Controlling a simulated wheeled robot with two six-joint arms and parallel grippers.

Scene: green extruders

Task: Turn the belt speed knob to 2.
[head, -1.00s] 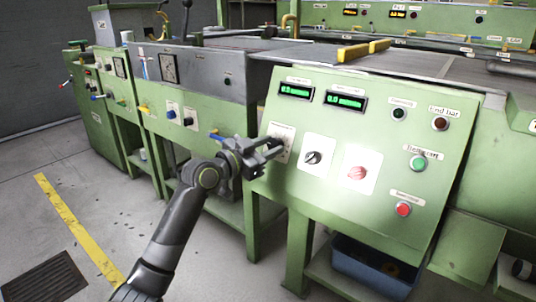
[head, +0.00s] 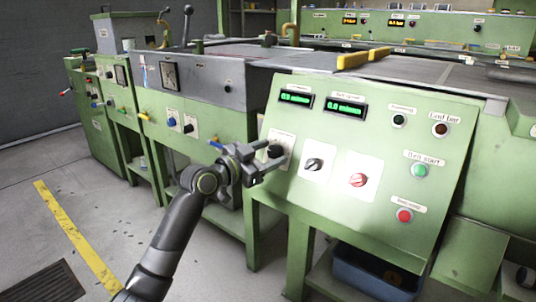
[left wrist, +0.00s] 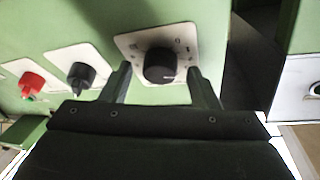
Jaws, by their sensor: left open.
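A round black knob (head: 275,151) sits on a white dial plate at the left of the sloped green panel (head: 400,245). The small label by it is not readable. In the left wrist view the knob (left wrist: 159,66) has printed marks around it and a light pointer mark at its lower right. My left gripper (head: 268,161) is open at this knob; in the left wrist view its fingertips (left wrist: 160,73) stand either side of the knob, with gaps to it. Whether the tips reach the knob's depth is unclear. My right gripper is not in view.
Right of this knob are a black selector (head: 314,164) and a red selector (head: 358,180) on white plates. Green (head: 419,170) and red (head: 404,215) buttons lie farther right. Two green-lit displays (head: 345,107) sit above. A blue bin (head: 375,273) stands under the panel.

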